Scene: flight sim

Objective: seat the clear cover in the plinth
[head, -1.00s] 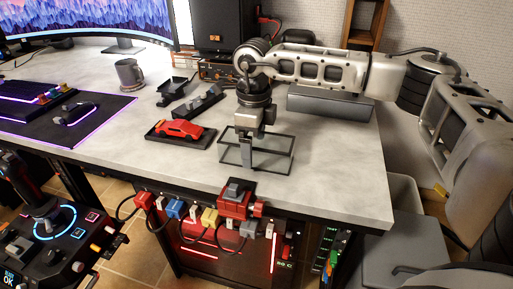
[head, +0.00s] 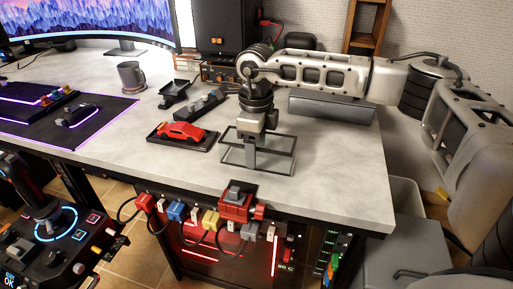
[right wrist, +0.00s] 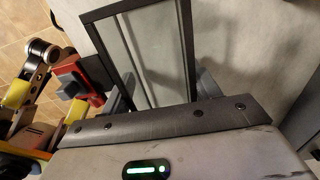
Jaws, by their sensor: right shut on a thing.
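The clear cover (head: 274,163) is a see-through box with dark edges. My right gripper (head: 250,166) is shut on it from above, over the desk, to the right of the plinth. In the right wrist view the cover's clear panel and dark frame (right wrist: 145,60) fill the space between the fingers (right wrist: 165,95). The plinth (head: 195,147) is a low dark base with a red model car (head: 181,131) on it. The cover is apart from the plinth. Whether its lower edge touches the desk I cannot tell. My left gripper is not in view.
Dark stands (head: 200,106) lie behind the plinth, and a grey mug (head: 131,75) stands farther back left. A long grey box (head: 330,107) sits behind my right arm. Red, blue and yellow connectors (head: 210,220) line the front edge. The desk right of the cover is clear.

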